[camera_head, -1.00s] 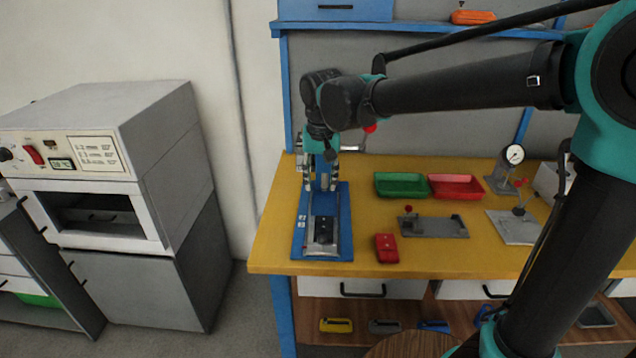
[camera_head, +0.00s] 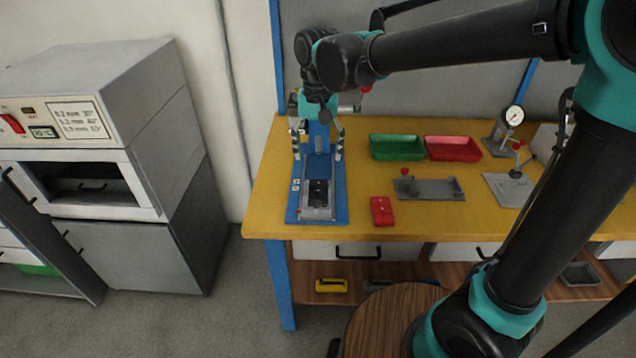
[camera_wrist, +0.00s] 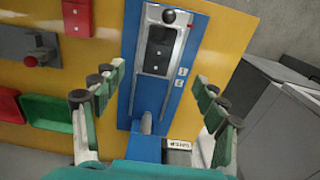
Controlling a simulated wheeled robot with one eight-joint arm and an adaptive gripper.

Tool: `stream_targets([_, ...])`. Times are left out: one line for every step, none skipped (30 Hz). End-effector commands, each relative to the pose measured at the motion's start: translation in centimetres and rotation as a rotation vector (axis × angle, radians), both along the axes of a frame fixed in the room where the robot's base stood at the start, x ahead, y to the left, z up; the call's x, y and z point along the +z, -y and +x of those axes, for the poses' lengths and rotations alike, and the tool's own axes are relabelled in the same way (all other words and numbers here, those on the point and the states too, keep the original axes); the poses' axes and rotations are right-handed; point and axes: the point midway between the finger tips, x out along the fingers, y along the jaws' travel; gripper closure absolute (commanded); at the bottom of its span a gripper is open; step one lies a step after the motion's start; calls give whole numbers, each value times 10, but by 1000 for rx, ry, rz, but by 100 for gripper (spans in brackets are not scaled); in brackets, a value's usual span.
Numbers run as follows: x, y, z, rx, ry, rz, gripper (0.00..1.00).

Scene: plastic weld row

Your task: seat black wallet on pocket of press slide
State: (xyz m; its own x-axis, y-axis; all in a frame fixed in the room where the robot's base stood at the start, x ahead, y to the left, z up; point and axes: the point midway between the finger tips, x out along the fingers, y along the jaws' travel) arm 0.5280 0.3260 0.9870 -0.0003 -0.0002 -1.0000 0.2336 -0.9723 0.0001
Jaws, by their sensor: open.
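The black wallet (camera_head: 318,193) lies on the grey press slide (camera_head: 318,214) at the front of the blue press base (camera_head: 338,208). It looks lined up with the slide, though I cannot tell how deep it sits in the pocket. In the wrist view the wallet (camera_wrist: 158,52) lies between the slide's metal side rails. My gripper (camera_head: 318,155) is behind the wallet, above the rear of the press, pointing down. In the wrist view its fingers (camera_wrist: 152,92) are spread wide, empty, and apart from the wallet.
A red wallet-like case (camera_head: 382,211) lies right of the press. A grey fixture (camera_head: 430,190), green tray (camera_head: 397,147), red tray (camera_head: 452,148) and dial gauge (camera_head: 512,118) stand farther right. The yellow bench (camera_head: 450,222) has clear room at its front.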

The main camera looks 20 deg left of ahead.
Motion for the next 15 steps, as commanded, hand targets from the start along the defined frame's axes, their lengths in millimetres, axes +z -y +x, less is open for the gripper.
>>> stream_targets([-10, 0, 0, 0, 0, 0, 28])
stream_targets([-16, 0, 0, 0, 0, 0, 28])
stream_targets([-23, 0, 0, 0, 0, 0, 28])
stream_targets([-28, 0, 0, 0, 0, 0, 28])
stream_targets([-34, 0, 0, 0, 0, 0, 28])
stream_targets([-41, 0, 0, 0, 0, 0, 28])
stream_targets([-46, 0, 0, 0, 0, 0, 28])
stream_targets([-52, 0, 0, 0, 0, 0, 28])
stream_targets([-59, 0, 0, 0, 0, 0, 28])
stream_targets([-64, 0, 0, 0, 0, 0, 28])
stream_targets([-70, 0, 0, 0, 0, 0, 28])
stream_targets([-77, 0, 0, 0, 0, 0, 28])
stream_targets([-82, 0, 0, 0, 0, 0, 28])
stream_targets([-87, 0, 0, 0, 0, 0, 28])
stream_targets([-94, 0, 0, 0, 0, 0, 28])
